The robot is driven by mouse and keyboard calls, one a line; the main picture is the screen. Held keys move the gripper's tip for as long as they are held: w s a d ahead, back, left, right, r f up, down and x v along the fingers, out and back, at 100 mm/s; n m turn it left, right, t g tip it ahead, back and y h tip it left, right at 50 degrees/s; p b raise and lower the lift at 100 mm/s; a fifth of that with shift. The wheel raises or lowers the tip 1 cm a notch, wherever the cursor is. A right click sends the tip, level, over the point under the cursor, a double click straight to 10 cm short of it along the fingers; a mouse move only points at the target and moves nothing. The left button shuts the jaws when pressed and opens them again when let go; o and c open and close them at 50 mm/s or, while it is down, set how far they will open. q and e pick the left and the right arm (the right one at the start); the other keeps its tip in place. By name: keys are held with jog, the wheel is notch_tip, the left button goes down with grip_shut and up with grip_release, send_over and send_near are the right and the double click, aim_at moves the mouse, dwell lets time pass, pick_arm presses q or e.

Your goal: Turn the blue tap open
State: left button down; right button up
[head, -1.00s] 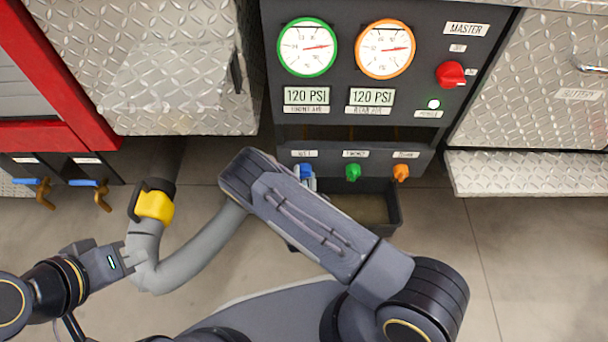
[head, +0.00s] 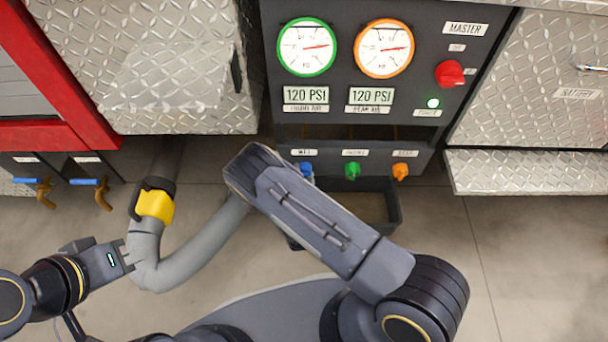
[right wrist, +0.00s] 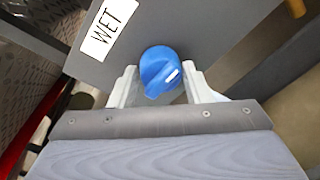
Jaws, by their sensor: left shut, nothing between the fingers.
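The blue tap (head: 306,170) is a round knob with a white mark on the panel's lower strip, under a label. In the right wrist view the blue knob (right wrist: 160,72) sits beside the WET label. My right gripper (right wrist: 160,80) is open, with one pale finger on each side of the knob; small gaps seem to show, and I cannot tell whether either finger touches. In the head view my right arm hides most of that gripper. My left gripper (head: 128,261) is shut and empty, close beside the grey hose at the lower left.
A green knob (head: 352,171) and an orange knob (head: 400,171) sit right of the blue one, above a dark bin (head: 392,216). A red master knob (head: 450,74) is higher up. A grey hose (head: 198,255) with a yellow coupling (head: 155,206) stands at left, near two blue-handled brass taps.

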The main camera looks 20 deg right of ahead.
jog(key=o, duration=0.3)
jog(key=shift+s, duration=0.1)
jog(key=p+v, duration=0.2)
jog(key=v, duration=0.5)
jog(key=shift+s+a, duration=0.15)
jog(key=shift+s, duration=0.15)
jog(key=shift+r, duration=0.1)
